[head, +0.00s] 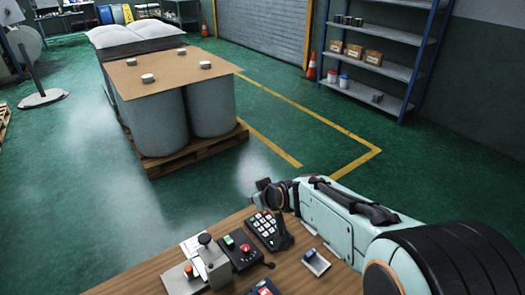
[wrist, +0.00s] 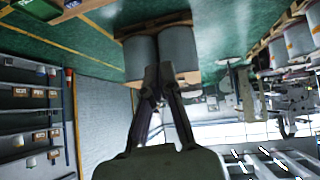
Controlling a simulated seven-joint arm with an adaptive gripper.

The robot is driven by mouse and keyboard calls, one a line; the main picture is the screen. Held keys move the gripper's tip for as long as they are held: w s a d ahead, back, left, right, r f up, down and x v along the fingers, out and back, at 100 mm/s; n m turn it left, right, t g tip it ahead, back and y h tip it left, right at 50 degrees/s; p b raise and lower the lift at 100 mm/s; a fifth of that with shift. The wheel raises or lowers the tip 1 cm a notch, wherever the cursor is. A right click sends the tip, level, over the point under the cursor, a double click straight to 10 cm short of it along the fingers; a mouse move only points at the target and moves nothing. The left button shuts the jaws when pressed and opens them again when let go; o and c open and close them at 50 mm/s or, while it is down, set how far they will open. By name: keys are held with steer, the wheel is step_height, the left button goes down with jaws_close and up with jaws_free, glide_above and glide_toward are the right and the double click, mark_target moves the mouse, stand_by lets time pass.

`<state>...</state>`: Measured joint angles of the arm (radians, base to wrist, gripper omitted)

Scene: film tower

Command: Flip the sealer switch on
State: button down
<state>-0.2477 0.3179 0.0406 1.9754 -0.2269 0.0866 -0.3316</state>
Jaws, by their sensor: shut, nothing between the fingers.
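My gripper (head: 263,184) is in front of and above the far edge of the wooden desk, beyond the keypad. In the wrist view my gripper (wrist: 153,78) is shut and empty, its fingers pointing towards the wrapped grey drums. Of the desk devices, a black control box (head: 241,249) has a green and a red button. A grey metal device (head: 197,268) with a black knob and an orange part stands to its left. I cannot tell which of these carries the sealer switch. My gripper is apart from them all, and the wrist view shows none of them.
A black keypad (head: 266,229) with pale keys lies right of the control box. A small tray (head: 316,263) sits further right on the desk (head: 135,282). Grey drums (head: 160,120) on a pallet stand beyond. The air above the desk's left side is clear.

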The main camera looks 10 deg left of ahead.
steer(key=s+a+f+g, duration=0.2)
steer(key=a+f, duration=0.1)
steer(key=f, duration=0.4)
steer(key=shift+s+a+f+n, duration=0.15)
steer(key=shift+a+f+n, duration=0.15)
steer(key=shift+a+n, duration=0.1)
glide_above(229, 240)
steer(key=s, duration=0.1)
steer(key=f, duration=0.8)
steer(key=shift+d+f, duration=0.2)
steer(key=shift+d, duration=0.15)
steer(key=shift+s+d+f, duration=0.1)
steer(key=shift+f, duration=0.5)
steer(key=shift+s+d+f, duration=0.1)
steer(key=shift+f, duration=1.05)
steer(key=shift+d+f, duration=0.1)
